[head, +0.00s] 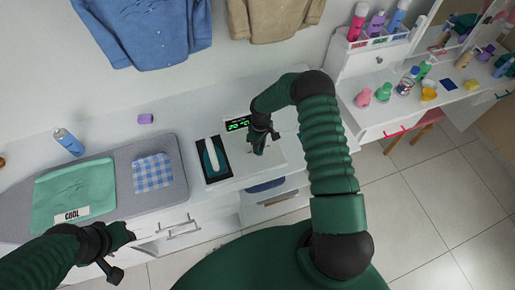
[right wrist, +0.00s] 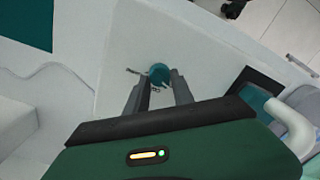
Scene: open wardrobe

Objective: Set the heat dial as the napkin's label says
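The green napkin (head: 75,190) lies flat on the left of the grey ironing pad, and its white label (head: 72,215) reads "COOL". The teal heat dial (right wrist: 160,74) sits on a pale panel with small marks around it. My right gripper (head: 260,148) points down at the panel. In the right wrist view its fingertips (right wrist: 159,80) stand apart on either side of the dial; whether they touch it I cannot tell. In the head view the gripper hides the dial. My left gripper (head: 122,254) is open and empty at the lower left, near the counter's front edge.
A teal and white iron (head: 213,157) rests on a black plate beside the dial panel. A green-lit display (head: 238,124) is behind it. A blue checked cloth (head: 153,172), a blue bottle (head: 68,141) and a purple item (head: 146,118) are on the left.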

